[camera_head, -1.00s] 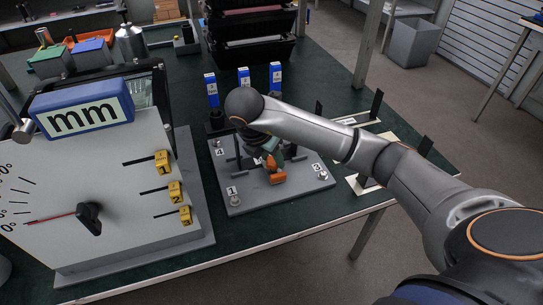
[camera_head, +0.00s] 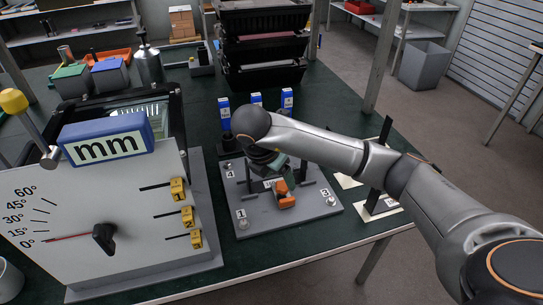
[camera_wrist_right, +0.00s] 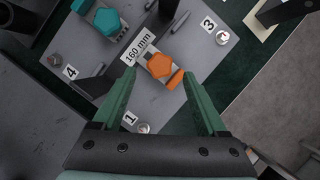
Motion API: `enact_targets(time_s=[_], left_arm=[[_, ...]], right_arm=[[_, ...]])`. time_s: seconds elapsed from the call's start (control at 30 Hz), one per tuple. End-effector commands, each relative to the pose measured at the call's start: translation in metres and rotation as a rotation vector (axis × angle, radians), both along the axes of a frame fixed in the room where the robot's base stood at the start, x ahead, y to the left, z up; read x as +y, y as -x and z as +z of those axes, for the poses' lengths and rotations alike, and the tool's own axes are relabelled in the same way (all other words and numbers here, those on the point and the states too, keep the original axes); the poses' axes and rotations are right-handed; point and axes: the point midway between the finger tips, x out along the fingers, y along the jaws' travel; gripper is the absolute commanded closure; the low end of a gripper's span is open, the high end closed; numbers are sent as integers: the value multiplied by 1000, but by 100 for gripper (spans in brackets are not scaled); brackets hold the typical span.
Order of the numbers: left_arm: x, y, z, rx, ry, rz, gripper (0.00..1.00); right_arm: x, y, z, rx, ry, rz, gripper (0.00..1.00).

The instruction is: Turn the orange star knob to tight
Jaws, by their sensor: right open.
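The orange star knob (camera_head: 286,195) sits on a grey plate (camera_head: 312,212) on the green table. In the right wrist view the knob (camera_wrist_right: 159,65) has a hexagonal orange body with an orange bar beside it, by a "160 mm" label (camera_wrist_right: 137,51). My right gripper (camera_wrist_right: 158,76) is open, with its green fingers apart on either side of the knob in that view. Contact and height above it cannot be told. In the head view my right gripper (camera_head: 276,163) hangs over the plate and partly hides it. My left gripper is out of view.
A teal knob (camera_wrist_right: 107,20) and numbered silver bolts, such as bolt 3 (camera_wrist_right: 222,37), share the plate. Blue-labelled blocks (camera_head: 256,100) stand behind it. Black bins (camera_head: 262,47) are stacked behind.

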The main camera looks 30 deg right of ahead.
Motion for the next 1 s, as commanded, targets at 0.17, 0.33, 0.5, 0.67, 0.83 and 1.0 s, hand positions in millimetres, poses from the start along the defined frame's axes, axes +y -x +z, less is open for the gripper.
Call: enact_targets(time_s=[0.17, 0.33, 0.5, 0.67, 0.83, 1.0], left_arm=[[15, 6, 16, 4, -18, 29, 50], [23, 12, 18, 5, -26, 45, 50], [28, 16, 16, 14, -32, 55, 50], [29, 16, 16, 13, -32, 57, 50], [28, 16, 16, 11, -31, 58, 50], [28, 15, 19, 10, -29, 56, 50]], right_arm=[[14, 5, 47, -6, 3, 2, 25], [24, 9, 70, -4, 2, 1, 25], [30, 12, 81, -1, 1, 0, 25], [32, 13, 83, -1, 0, -1, 25], [32, 13, 83, 0, 0, -1, 25], [28, 12, 83, 26, -12, 27, 25]])
